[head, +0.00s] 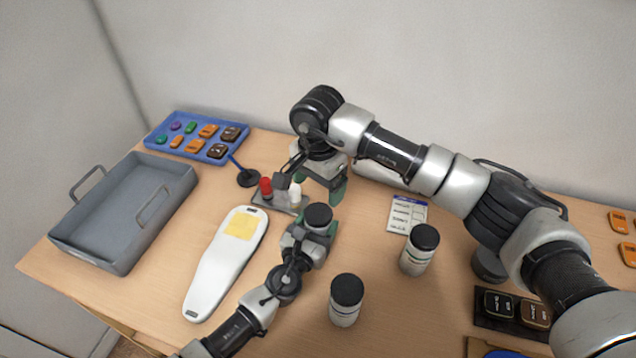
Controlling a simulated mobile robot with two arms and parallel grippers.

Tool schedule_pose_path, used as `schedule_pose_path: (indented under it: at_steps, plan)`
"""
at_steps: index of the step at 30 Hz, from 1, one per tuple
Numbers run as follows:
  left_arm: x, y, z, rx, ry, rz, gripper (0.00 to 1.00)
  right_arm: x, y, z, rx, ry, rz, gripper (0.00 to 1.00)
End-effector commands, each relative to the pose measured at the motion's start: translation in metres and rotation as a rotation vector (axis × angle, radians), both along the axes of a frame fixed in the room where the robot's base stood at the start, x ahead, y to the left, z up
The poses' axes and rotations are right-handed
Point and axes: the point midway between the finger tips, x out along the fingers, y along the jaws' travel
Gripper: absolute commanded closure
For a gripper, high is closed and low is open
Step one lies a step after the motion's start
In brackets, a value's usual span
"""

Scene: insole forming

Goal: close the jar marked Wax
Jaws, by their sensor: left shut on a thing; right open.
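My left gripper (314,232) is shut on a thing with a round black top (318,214). This looks like a jar with its black lid, but the gripper hides its body. My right gripper (335,188) is open just behind and above it, with green fingertips pointing down. Two white jars with black lids stand upright on the table, one on the right (416,254) and one nearer the front (345,306). I cannot read which jar is marked Wax, nor tell how tightly any lid sits.
A white insole-shaped board (217,270) with a yellow patch lies left of my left gripper. A grey handled tray (125,250), blue tray (160,147) and printed card (408,213) lie around.

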Motion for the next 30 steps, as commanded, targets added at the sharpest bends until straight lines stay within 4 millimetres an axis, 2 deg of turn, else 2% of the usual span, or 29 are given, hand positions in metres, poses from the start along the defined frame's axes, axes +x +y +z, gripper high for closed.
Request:
schedule_pose_path:
  at_steps: [10,24,30]
  plan:
    - [0.000,0.000,0.000,0.000,0.001,-0.001,1.00,0.000,0.000,-0.006,0.000,0.001,-0.002,0.16]
    - [0.000,0.000,0.000,0.000,0.001,-0.001,1.00,0.000,0.000,-0.070,0.001,0.002,-0.004,0.16]
    - [0.000,0.000,0.000,0.000,0.001,-0.001,1.00,0.000,0.000,-0.080,0.001,-0.001,-0.004,0.16]
